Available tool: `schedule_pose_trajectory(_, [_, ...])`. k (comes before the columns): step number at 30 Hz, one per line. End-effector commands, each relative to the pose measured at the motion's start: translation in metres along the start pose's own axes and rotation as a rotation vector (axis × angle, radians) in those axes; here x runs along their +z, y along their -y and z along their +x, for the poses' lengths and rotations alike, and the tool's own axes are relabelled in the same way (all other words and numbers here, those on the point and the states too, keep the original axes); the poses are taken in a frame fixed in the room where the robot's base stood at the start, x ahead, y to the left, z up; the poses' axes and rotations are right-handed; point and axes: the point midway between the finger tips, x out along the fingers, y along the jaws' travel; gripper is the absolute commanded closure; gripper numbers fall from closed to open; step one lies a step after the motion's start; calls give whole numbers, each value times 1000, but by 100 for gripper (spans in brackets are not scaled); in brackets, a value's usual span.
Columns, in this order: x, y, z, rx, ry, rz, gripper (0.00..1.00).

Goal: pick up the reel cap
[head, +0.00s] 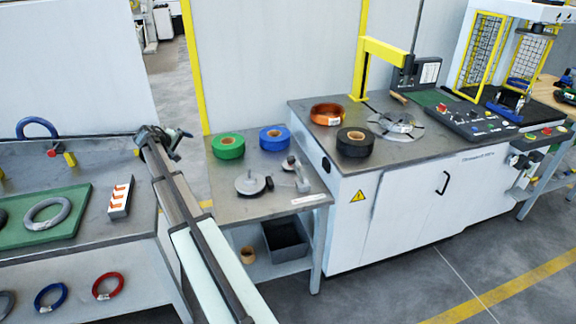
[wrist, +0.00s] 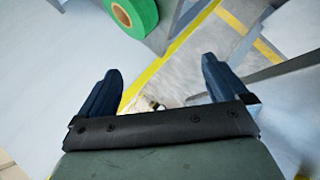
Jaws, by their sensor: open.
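A flat grey disc with a raised centre (head: 250,183), probably the reel cap, lies on the small steel side table (head: 225,201). A smaller grey part (head: 290,163) sits just behind it, beside a small metal block (head: 301,181). My gripper (head: 176,138) is left of this table in the head view, well apart from the disc. In the wrist view my gripper (wrist: 160,68) is open, with two dark blue fingers and nothing between them. The disc is not visible in the wrist view.
A green tape roll (head: 228,146), also in the wrist view (wrist: 132,14), and a blue roll (head: 273,138) stand behind the disc. The wrapping bench (head: 400,152) is to the right. A bench with a green mat (head: 75,218) is left. A dark bin (head: 285,241) sits below.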

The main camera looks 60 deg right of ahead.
Motion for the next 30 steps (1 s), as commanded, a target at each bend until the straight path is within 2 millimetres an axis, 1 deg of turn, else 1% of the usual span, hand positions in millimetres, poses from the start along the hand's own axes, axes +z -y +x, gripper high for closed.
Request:
schedule_pose_trajectory(1, [18,-19,13,-14,32,69,0])
schedule_pose_trajectory(5, [61,-59,41,-53,109,252,0])
schedule_pose_trajectory(6, [74,-71,48,-63,132,309,0])
schedule_pose_trajectory(8, [95,-88,59,-78,167,394,0])
schedule_pose_trajectory(9, [109,-100,66,-88,189,451,0])
schedule_pose_trajectory(14, [165,-142,89,-122,280,678,0])
schedule_pose_trajectory(15, [180,-153,94,-130,303,735,0])
schedule_pose_trajectory(17, [201,-168,100,-140,335,820,0])
schedule_pose_trajectory(18, [215,-178,103,-147,357,877,0])
schedule_pose_trajectory(21, [249,-200,110,-162,407,1009,0])
schedule_pose_trajectory(24, [276,-217,115,-173,448,1120,0])
schedule_pose_trajectory(27, [297,-229,118,-183,480,1203,0])
schedule_pose_trajectory(30, [309,-236,119,-188,499,1255,0])
